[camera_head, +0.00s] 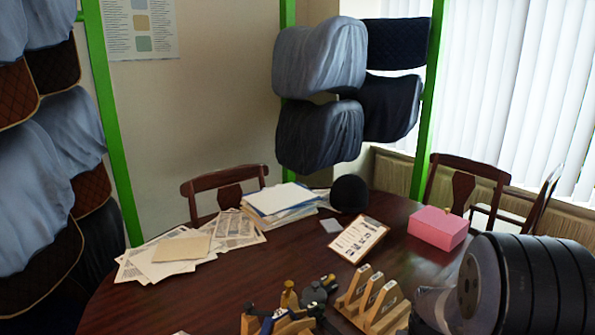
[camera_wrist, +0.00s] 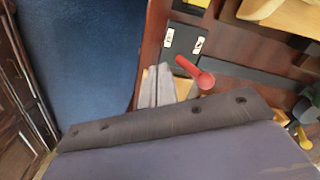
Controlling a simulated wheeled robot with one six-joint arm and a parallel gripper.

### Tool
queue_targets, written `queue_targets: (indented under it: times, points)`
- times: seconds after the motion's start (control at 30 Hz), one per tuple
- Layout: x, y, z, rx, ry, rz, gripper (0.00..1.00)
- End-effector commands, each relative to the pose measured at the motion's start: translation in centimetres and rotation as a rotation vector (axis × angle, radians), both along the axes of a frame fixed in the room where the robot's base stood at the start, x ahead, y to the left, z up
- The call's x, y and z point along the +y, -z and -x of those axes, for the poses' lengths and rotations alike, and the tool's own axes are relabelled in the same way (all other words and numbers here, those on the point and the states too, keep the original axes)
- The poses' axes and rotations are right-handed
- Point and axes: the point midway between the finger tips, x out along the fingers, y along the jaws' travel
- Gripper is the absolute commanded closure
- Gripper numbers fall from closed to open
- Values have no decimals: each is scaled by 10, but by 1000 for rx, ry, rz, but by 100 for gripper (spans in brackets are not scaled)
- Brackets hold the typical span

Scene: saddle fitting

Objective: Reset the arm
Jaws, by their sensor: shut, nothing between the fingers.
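My gripper (camera_wrist: 158,75) shows in the wrist view as two pale grey fingers side by side, closed together with nothing between them. It is over the table's edge, with blue floor to its left. In the head view my dark arm fills the lower right corner, and I cannot make out the fingers there.
The dark wooden table (camera_head: 200,295) holds wooden racks (camera_head: 372,300), a clipboard (camera_head: 357,240), a pink box (camera_head: 438,228), a black helmet (camera_head: 349,194) and papers (camera_head: 180,248). Chairs stand behind it. Saddle pads hang from green posts (camera_head: 112,130). Blue floor (camera_wrist: 85,55) lies beside the table.

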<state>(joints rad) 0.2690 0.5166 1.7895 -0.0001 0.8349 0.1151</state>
Motion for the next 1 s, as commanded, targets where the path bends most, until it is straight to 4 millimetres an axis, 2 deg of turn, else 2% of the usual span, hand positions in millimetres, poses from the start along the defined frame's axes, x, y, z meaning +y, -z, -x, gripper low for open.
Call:
queue_targets:
  times: [0.03, 0.47, 0.6, 1.0]
  points:
    - [0, -9, 0, -1, 0, 0, 100]
    - [0, -65, 0, -1, 0, 0, 100]
    - [0, -36, 1, 3, 0, -1, 100]
    - [0, 17, 0, 2, 1, -1, 100]
